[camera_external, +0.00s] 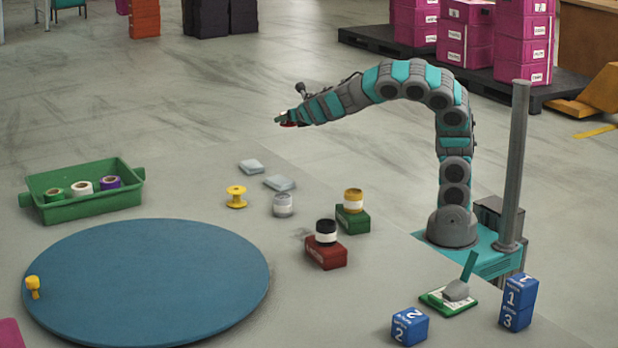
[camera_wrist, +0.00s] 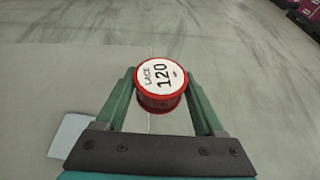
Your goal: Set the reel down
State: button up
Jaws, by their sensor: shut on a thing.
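My gripper (camera_wrist: 161,98) is shut on a red reel (camera_wrist: 160,103) with a white top label reading "LACE 120". The reel sits between the two green fingers in the wrist view. In the external view my gripper (camera_external: 287,119) is raised above the floor-coloured surface, and only a small bit of red shows at its tip. A green tray (camera_external: 90,213) at the left holds several reels in a row, with white, green and purple colours. A yellow spool (camera_external: 236,197) stands on the surface right of the tray.
A large blue disc (camera_external: 150,280) fills the front left, with a small yellow item (camera_external: 33,287) on it. Jars stand on a green box (camera_external: 352,219) and a red box (camera_external: 326,253). Grey flat pieces (camera_external: 251,166) lie behind. Blue number blocks (camera_external: 409,327) stand at front right.

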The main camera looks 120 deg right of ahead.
notch_tip(320, 180, up, 2)
jog(key=shift+r, duration=0.1)
jog(key=w+a+n+t+y, duration=0.1)
jog(key=w+a+n+t, duration=0.25)
jog(key=w+a, duration=0.9)
jog(key=w+a+n+t, duration=0.35)
jog(key=w+a, duration=0.65)
jog(key=w, duration=0.5)
jog(key=w+a+n+t+y, duration=0.1)
jog(key=w+a, duration=0.2)
jog(key=a, duration=0.5)
jog(key=w+a+n+t+y, duration=0.1)
jog(key=w+a+t, duration=0.1)
jog(key=w+a, duration=0.35)
jog(key=n+t+y, duration=0.4)
jog(key=n+y, duration=0.3)
jog(key=y, duration=0.1)
send_over(361, 300)
notch_tip(361, 300, down, 4)
jog(key=shift+f+b, duration=0.4)
jog(key=shift+f, duration=4.3)
